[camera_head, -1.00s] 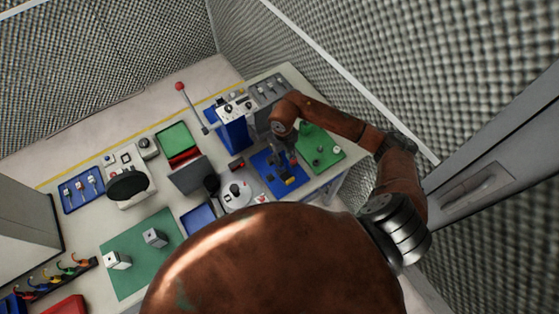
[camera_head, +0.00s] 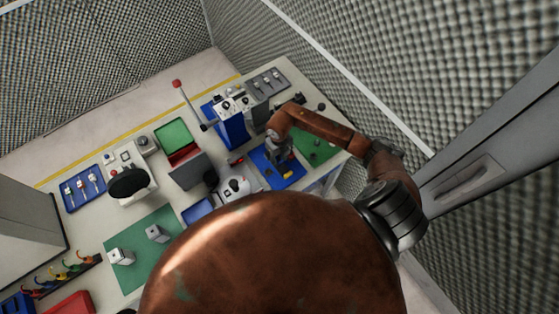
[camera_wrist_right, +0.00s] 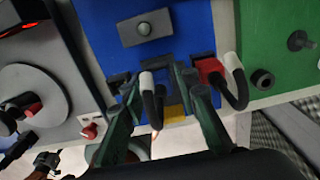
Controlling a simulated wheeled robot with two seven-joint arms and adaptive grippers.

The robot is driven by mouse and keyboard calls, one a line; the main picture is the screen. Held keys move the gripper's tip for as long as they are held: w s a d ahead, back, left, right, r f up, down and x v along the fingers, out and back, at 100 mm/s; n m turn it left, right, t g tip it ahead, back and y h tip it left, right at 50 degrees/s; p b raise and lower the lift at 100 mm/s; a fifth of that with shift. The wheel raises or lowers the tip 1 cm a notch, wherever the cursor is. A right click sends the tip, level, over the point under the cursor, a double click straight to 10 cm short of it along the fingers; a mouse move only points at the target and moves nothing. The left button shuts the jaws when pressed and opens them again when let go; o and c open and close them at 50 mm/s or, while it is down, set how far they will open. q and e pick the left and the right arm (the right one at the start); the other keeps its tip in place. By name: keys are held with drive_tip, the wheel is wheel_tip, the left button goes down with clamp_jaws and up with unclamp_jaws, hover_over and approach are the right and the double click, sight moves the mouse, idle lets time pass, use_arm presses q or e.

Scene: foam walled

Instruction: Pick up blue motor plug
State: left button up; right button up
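My right gripper (camera_head: 280,154) is over the blue mat (camera_head: 259,157) at the right part of the table in the head view. In the right wrist view, its two dark green fingers (camera_wrist_right: 164,92) are apart, over the blue mat (camera_wrist_right: 196,28). A white-and-black looped cable (camera_wrist_right: 147,80) shows between them. A small blue piece (camera_wrist_right: 118,83) beside the left finger may be the blue motor plug; it blends with the mat and is partly hidden. A red plug (camera_wrist_right: 209,68) with a similar cable is right of the right finger. My left gripper is not in view.
A grey block (camera_wrist_right: 145,29) lies on the blue mat. A green mat (camera_wrist_right: 280,20) with dark round parts is to the right. A grey unit with a disc (camera_wrist_right: 35,95) is to the left. In the head view, a control box (camera_head: 232,103) stands behind. The padded wall borders the table.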

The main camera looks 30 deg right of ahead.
clamp_jaws()
drive_tip(key=shift+w, duration=0.1)
drive_tip(key=shift+r, duration=0.2)
